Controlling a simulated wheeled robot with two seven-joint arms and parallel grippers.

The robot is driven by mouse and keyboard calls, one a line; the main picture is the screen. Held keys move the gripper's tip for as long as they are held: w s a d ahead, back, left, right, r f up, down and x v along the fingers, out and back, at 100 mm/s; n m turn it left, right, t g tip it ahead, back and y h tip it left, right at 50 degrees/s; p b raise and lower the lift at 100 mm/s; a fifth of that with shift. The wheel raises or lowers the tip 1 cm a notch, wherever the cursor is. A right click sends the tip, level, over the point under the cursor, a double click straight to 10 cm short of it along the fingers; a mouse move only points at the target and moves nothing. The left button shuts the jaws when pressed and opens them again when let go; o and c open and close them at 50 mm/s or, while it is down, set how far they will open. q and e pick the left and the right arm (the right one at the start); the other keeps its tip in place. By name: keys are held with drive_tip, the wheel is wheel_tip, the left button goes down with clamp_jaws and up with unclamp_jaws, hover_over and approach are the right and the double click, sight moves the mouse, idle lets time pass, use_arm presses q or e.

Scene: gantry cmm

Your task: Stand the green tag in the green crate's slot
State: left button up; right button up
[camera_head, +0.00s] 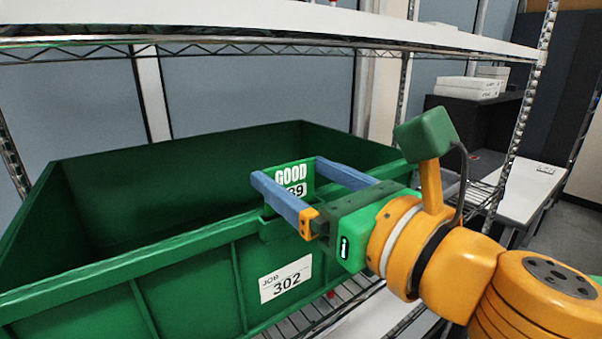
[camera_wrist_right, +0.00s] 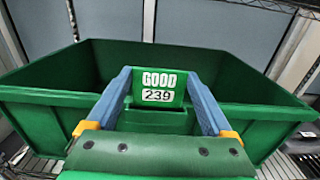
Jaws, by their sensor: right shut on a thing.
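The green tag (camera_head: 299,173) reads "GOOD" with a number plate below, and is upright at the near rim of the green crate (camera_head: 190,270). In the right wrist view the tag (camera_wrist_right: 158,82) reads "GOOD 239". My right gripper (camera_head: 287,168) is shut on the tag, with one blue finger at each side edge. The slot holder (camera_wrist_right: 155,120) is on the crate's rim, directly below the tag in the wrist view. The tag's lower edge is close to it; I cannot tell whether it is inside the slot. My left gripper is not in view.
The crate stands on a wire shelf (camera_head: 335,307), empty where I can see inside. A white "JOB 302" label (camera_head: 286,279) is on its near wall. An upper shelf (camera_head: 250,22) runs above. White boxes (camera_head: 468,87) stand on a dark cabinet at the back right.

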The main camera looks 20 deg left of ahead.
drive_tip(key=shift+f, duration=0.45)
drive_tip(key=shift+f, duration=0.15)
drive_tip(key=o, duration=1.5)
drive_tip(key=shift+w+a, duration=0.1)
wheel_tip(320, 180, up, 4)
drive_tip(key=p, duration=0.4)
drive_tip(key=shift+r+p, duration=0.25)
drive_tip(key=shift+p, duration=0.1)
